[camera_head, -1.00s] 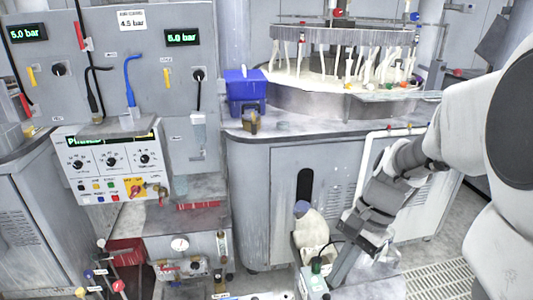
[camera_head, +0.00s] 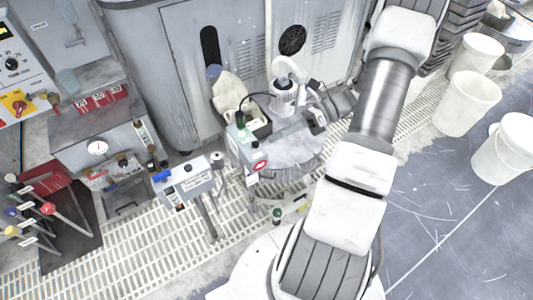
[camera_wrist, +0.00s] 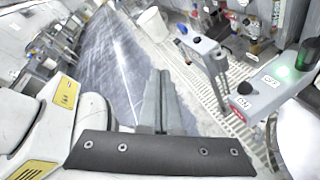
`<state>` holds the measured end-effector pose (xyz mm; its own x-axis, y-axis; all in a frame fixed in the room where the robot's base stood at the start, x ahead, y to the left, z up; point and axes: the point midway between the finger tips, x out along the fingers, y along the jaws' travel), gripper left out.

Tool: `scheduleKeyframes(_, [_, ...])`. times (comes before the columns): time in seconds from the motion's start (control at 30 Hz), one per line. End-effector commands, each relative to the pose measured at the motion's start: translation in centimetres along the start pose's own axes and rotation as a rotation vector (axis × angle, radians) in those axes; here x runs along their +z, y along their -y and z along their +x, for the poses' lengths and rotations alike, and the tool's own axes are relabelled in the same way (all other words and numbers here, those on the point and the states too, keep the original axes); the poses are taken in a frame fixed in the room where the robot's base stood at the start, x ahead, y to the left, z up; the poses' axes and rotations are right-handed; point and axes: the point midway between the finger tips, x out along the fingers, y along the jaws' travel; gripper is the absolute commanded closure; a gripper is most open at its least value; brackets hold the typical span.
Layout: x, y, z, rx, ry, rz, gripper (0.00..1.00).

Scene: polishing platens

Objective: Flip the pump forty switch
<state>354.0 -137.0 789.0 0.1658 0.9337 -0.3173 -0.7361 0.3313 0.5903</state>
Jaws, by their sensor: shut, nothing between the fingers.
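My gripper (camera_wrist: 160,105) is shut and empty in the wrist view, its two grey fingers together in the middle. I cannot clearly pick out its fingertips in the head view. The same box (camera_head: 243,148) seems to stand near the centre of the head view. A smaller box (camera_head: 190,183) with a blue lever (camera_head: 162,175) is left of it. No label clearly reads as pump forty.
White buckets (camera_head: 470,103) stand on the blue-grey floor at the right. A pale grating (camera_head: 150,255) covers the floor in front. Coloured-knob levers (camera_head: 47,209) and a gauge bench (camera_head: 105,165) are at the left. Grey cabinets (camera_head: 165,60) stand behind. Open floor lies at lower right.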

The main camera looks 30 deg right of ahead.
Motion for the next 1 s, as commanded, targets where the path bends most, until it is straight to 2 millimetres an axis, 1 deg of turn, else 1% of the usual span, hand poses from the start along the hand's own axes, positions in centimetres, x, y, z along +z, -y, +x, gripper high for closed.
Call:
scheduleKeyframes(0.03, [-1.5,1.3,-0.1,-0.004,0.06,0.058,1.0])
scheduleKeyframes(0.17, [-4.0,3.6,-0.8,-0.007,0.206,0.189,1.0])
scheduleKeyframes(0.3, [-6.9,5.9,-1.5,-0.002,0.367,0.322,1.0])
scheduleKeyframes(0.37, [-8.3,6.9,-1.8,0.001,0.437,0.377,1.0])
scheduleKeyframes(0.5, [-11.6,9.0,-2.5,0.017,0.605,0.498,1.0])
scheduleKeyframes(0.7, [-15.8,11.3,-3.2,0.047,0.815,0.63,1.0])
scheduleKeyframes(0.83, [-17.5,12.1,-3.5,0.063,0.906,0.681,1.0])
scheduleKeyframes(1.0, [-18.5,12.5,-3.6,0.075,0.959,0.708,1.0])
